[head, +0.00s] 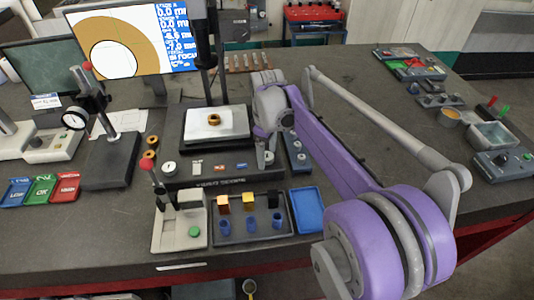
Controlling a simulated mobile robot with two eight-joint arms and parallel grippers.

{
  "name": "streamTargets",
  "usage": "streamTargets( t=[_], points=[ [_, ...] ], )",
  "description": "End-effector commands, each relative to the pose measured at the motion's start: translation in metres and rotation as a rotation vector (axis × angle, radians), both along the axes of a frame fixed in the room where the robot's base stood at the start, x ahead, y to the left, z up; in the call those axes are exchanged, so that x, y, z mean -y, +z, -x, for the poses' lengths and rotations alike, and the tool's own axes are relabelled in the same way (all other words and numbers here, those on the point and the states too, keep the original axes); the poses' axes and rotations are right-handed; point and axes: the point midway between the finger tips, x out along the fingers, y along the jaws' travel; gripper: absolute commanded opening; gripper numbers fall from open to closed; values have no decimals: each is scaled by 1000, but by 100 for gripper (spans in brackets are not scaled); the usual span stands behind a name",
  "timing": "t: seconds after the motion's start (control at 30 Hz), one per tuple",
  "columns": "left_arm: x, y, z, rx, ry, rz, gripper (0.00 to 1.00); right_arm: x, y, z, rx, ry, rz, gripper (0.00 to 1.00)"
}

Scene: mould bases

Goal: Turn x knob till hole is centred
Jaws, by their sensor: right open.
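The monitor (150,42) shows a tan ring around a white hole (113,60), which sits low and left of the picture's middle. Blue readouts stand at its right side, partly cut off. A brass ring (214,119) lies on the pale stage (200,135) of the measuring stand. A round silver knob (170,167) is at the stand's front left; I cannot tell which axis it turns. My right gripper (266,156) is open and points down at the stage's right side. The arm and wrist hide what is behind, including any knob there. My left gripper is out of view.
A dark tray (240,238) with coloured pieces and a blue tray (307,209) stand in front. A dial gauge stand (110,160) is at left. Red, green and blue bins (42,189) lie further left.

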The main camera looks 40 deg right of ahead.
Motion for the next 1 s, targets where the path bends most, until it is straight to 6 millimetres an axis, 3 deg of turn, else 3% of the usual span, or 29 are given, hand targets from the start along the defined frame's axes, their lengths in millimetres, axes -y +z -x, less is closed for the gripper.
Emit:
streamTargets(
  t=[0.33,0.77,1.0],
  points=[
    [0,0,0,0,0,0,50,0,-4,0,0,0,0,77],
    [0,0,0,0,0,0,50,0,-4,0,0,0,0,0],
    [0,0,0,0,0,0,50,0,-4,0,0,-14,0,0]
  ],
)
